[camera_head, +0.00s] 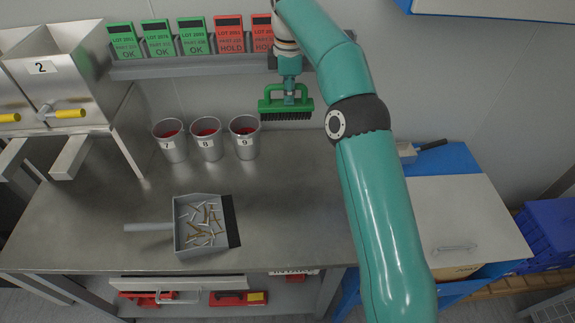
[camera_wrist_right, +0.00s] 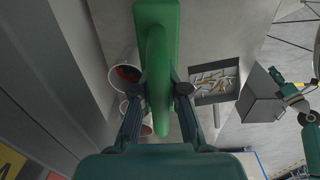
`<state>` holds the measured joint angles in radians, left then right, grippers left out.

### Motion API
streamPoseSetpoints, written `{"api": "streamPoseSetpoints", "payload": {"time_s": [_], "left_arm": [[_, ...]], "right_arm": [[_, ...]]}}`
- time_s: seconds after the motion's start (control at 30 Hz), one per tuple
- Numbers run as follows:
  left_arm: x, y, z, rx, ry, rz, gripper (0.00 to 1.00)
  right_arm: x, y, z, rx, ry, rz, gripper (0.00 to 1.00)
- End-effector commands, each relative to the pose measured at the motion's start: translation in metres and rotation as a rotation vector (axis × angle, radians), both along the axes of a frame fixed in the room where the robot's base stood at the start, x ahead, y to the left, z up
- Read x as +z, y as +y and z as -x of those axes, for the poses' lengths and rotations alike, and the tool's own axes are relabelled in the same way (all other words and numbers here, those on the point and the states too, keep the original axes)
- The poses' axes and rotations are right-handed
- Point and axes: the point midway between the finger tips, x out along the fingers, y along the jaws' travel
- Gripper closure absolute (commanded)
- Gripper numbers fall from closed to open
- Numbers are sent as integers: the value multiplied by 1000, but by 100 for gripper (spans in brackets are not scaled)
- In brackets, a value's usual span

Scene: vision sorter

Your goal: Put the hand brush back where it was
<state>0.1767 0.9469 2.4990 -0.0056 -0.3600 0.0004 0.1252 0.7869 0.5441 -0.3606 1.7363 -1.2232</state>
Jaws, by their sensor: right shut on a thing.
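The green hand brush (camera_head: 273,106) has dark bristles facing down. My right gripper (camera_head: 289,92) is shut on its handle from above and holds it in the air in front of the wall, below the card rail and above and right of cup 9. In the right wrist view the brush (camera_wrist_right: 155,15) is seen from above, with a finger on each side of its handle. My left gripper is not in the head view; teal parts at the right of the wrist view are too small to judge.
Cups 7 (camera_head: 173,150), 8 (camera_head: 207,148) and 9 (camera_head: 244,146) stand at the bench's back. A grey dustpan (camera_head: 189,250) with loose screws lies at the front. The rail (camera_head: 180,68) holds green and red cards. Hoppers (camera_head: 60,60) stand left. The bench right of the dustpan is clear.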

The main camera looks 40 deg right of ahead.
Motion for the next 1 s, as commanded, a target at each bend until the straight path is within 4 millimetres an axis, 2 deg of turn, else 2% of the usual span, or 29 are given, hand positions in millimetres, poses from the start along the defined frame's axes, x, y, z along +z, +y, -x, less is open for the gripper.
{"api": "streamPoseSetpoints", "payload": {"time_s": [0.03,0.1,0.3,0.5,0.63,0.87,1.0], "left_arm": [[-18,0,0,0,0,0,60],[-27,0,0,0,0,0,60],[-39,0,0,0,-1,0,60],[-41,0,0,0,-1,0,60],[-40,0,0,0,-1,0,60],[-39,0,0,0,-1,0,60],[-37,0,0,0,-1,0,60]], "right_arm": [[-23,-1,1,-1,2,0,100],[-41,-1,2,-1,3,-1,100],[-92,-1,2,-2,4,0,100],[-141,-1,2,-3,4,-1,100],[-165,-1,1,-4,0,0,100],[-183,-2,1,-4,0,1,100],[-201,-2,1,-4,1,0,100]]}}
